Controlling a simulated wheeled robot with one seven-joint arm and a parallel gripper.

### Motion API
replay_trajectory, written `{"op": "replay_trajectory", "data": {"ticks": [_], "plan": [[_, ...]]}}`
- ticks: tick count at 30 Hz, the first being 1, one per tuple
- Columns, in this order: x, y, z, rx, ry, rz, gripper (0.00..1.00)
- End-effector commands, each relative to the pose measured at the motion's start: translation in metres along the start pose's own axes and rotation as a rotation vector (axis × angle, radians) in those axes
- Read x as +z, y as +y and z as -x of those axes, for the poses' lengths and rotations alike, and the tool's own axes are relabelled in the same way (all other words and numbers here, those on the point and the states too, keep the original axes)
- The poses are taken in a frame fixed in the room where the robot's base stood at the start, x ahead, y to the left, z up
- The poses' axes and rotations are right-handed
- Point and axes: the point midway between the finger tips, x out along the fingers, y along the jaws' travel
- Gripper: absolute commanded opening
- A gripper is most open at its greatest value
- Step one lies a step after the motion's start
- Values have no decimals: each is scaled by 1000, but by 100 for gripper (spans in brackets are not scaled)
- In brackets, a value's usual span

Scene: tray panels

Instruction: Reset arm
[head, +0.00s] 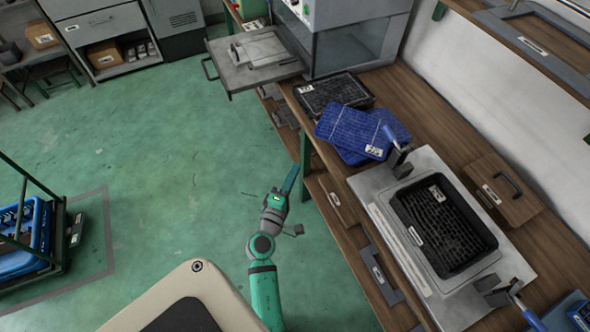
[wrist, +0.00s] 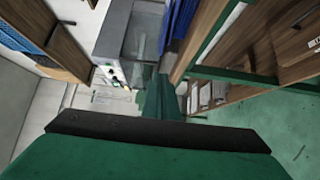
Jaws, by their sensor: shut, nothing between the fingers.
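My green and grey arm reaches up in the middle of the head view, over the green floor and left of the wooden workbench. My gripper (head: 289,183) is at its end, with green fingers pointing up and away. The fingers are together with nothing between them, and the gripper touches nothing that I can see. In the wrist view the green fingers of my gripper (wrist: 160,98) show in the middle, past a dark bar. The view there is tilted, with the bench and a grey machine beyond the fingers.
A black tray (head: 486,250) sits on a metal plate (head: 436,161) on the workbench (head: 440,110). Blue panels (head: 350,128) and a black panel (head: 325,84) lie farther back. An open machine drawer (head: 228,77) juts out ahead. A cart with blue bins (head: 38,240) stands left. The floor (head: 170,170) between is clear.

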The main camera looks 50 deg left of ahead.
Motion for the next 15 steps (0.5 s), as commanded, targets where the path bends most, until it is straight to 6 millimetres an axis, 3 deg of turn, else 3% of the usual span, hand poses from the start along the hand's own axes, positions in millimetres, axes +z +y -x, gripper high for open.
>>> {"op": "replay_trajectory", "data": {"ticks": [11,15], "plan": [[2,0,-1,-1,-3,0,0],[17,-10,7,-26,-12,-29,0]]}}
